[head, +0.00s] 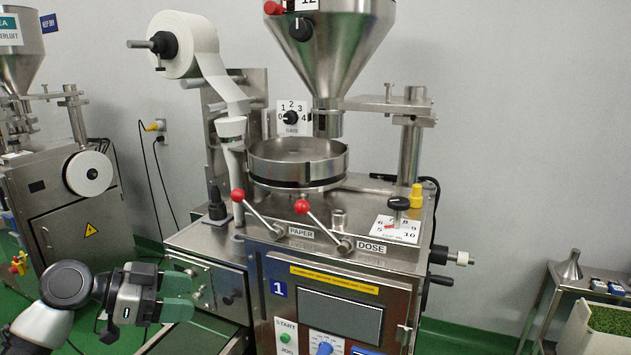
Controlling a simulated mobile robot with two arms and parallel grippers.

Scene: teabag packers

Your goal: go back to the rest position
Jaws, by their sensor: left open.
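My left gripper (177,297) is at the lower left, with its green-tipped fingers apart and nothing visible between them. It is in front of the lower left side of the teabag packing machine (313,275), near its side panel with small knobs. I cannot tell whether the fingers touch the panel. My right gripper is not in the picture.
The machine has two red-knobbed levers, PAPER (238,195) and DOSE (302,207), sticking out in front. A paper roll (183,45) and a steel hopper (335,45) are above. Another machine (50,200) stands left. A cart with a green-filled bin (577,325) stands right.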

